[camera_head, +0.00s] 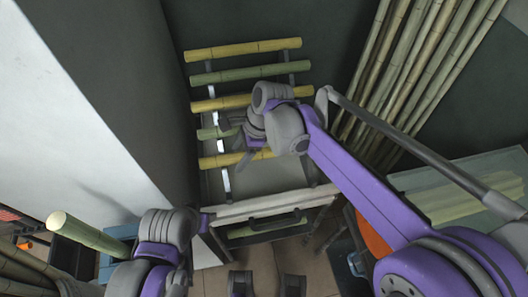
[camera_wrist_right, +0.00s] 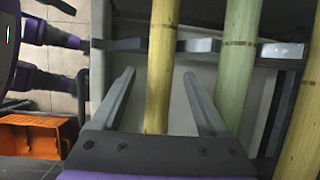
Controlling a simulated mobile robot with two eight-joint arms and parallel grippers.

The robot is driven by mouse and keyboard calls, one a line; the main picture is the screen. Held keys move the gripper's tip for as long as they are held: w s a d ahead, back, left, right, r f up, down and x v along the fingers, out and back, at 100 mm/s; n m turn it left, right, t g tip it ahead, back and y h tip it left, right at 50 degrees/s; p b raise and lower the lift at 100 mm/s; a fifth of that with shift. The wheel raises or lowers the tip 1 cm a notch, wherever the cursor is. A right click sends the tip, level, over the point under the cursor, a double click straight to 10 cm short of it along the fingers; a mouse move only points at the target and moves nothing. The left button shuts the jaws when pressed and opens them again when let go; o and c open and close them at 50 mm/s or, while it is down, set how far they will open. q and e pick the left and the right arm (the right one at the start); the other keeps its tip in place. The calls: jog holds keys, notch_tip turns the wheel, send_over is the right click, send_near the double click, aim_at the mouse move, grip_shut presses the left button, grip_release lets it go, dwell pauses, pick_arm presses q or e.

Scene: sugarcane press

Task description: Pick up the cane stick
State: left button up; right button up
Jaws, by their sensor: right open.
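Several yellow and green cane sticks lie across a rack (camera_head: 222,180) in the head view. My right gripper (camera_head: 236,146) is open over the lower part of the rack, near the lowest yellow cane stick (camera_head: 222,160) and a green cane stick (camera_head: 210,133). In the right wrist view, the open fingers (camera_wrist_right: 160,78) appear on either side of the yellow cane stick (camera_wrist_right: 162,45), with nothing gripped. The green stick (camera_wrist_right: 239,50) runs just right of them, partly behind the right finger. The gap in height is unclear. My left arm shows at lower left, its gripper out of view.
More yellow sticks (camera_head: 243,48) lie higher on the rack. Tall canes (camera_head: 405,60) lean at the right wall. A dark wall (camera_head: 165,90) stands close left of the rack. A thick cane (camera_head: 85,232) pokes out at lower left. An orange crate (camera_wrist_right: 30,135) is on the floor.

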grip_shut()
dwell(0.5)
